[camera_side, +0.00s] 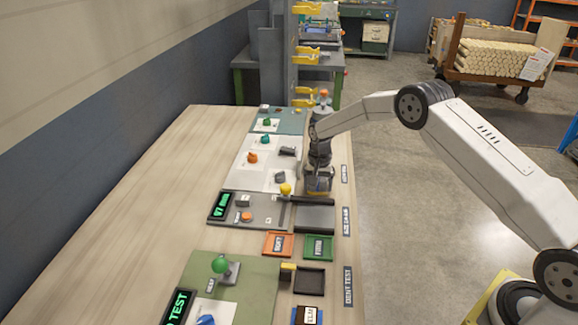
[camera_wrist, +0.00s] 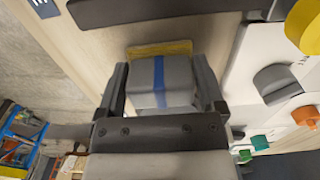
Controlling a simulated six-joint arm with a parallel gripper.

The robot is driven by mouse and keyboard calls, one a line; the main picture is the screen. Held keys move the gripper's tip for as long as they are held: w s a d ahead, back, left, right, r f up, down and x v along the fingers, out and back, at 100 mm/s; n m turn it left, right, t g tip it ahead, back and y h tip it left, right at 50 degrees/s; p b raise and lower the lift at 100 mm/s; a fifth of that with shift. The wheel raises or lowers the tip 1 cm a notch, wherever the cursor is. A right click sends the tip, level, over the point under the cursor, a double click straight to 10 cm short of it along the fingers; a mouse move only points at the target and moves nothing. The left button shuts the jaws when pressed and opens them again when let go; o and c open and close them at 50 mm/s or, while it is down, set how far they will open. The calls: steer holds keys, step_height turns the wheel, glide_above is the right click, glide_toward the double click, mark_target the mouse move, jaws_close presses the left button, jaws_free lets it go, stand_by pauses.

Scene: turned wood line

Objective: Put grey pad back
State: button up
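The grey pad (camera_wrist: 147,84) is a block with a blue stripe across it. In the wrist view it sits between the two dark fingers of my gripper (camera_wrist: 162,88), which close against its sides. A yellow edge (camera_wrist: 160,48) shows just beyond the pad; I cannot tell whether it is part of the pad or lies under it. In the side view my gripper (camera_side: 318,186) points down at the right edge of the bench, beside the white sheet. The pad is mostly hidden there, and any gap below it is unclear.
A yellow knob (camera_side: 285,188) stands close left of my gripper. The bench's left side is clear.

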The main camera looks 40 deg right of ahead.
mark_target(318, 192)
steer(key=shift+r, duration=0.1)
step_height(318, 192, up, 12)
steer(key=shift+r, duration=0.1)
stand_by(0.9)
stand_by(0.5)
steer(key=s+a+n+t, duration=0.1)
steer(key=s+a+n, duration=0.2)
steer(key=s, duration=0.7)
steer(key=s+a+r+n, duration=0.1)
steer(key=s+a+n, duration=0.1)
steer(key=s, duration=0.8)
steer(key=s+a+n+t, duration=0.1)
steer(key=s+a+n, duration=0.2)
steer(key=s, duration=0.7)
steer(key=shift+a+r+n+t, duration=0.2)
steer(key=shift+a+n+t, duration=0.15)
steer(key=shift+n, duration=0.15)
